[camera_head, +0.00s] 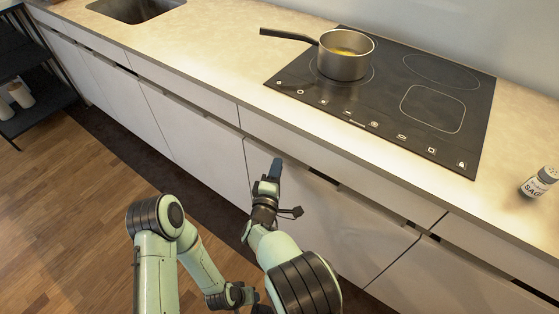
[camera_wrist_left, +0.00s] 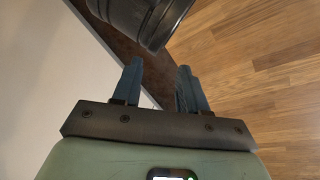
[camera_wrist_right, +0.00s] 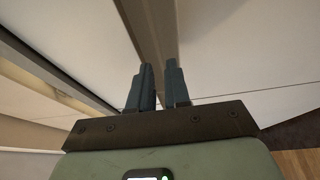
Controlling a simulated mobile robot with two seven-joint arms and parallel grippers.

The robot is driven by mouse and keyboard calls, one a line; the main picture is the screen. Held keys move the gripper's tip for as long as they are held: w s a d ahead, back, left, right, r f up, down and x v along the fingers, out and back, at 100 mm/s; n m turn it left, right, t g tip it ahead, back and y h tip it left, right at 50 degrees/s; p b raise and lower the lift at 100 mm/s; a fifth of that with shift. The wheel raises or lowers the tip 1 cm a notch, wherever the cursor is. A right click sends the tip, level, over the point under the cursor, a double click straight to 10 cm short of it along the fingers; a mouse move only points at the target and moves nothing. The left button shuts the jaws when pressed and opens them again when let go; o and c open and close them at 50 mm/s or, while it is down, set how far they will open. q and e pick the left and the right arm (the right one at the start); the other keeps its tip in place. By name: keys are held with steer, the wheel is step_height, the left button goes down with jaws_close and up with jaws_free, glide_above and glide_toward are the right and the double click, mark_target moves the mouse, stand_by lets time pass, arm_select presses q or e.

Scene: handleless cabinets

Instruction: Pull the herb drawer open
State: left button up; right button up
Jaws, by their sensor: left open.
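No drawer in view carries a herb label. A closed white drawer front (camera_head: 320,158) runs below the hob, over a dark recessed gap (camera_head: 322,177) and a lower white front (camera_head: 310,215). My right gripper (camera_head: 275,170) is at this gap, near its left end. In the right wrist view its fingers (camera_wrist_right: 160,85) are close together with a narrow space between, over a brown strip between pale panels. I cannot tell if they touch or hold an edge. My left gripper (camera_wrist_left: 158,85) is open and empty, low beside the cabinets.
A pot (camera_head: 345,56) stands on the black hob (camera_head: 430,110), its handle pointing left. The counter (camera_head: 220,50) overhangs the fronts. The wooden floor (camera_head: 60,220) is clear at left.

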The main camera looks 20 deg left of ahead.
mark_target(280, 155)
steer(key=shift+w+a+b, duration=0.15)
steer(key=shift+w+b, duration=0.2)
steer(key=shift+w, duration=1.6)
jaws_close()
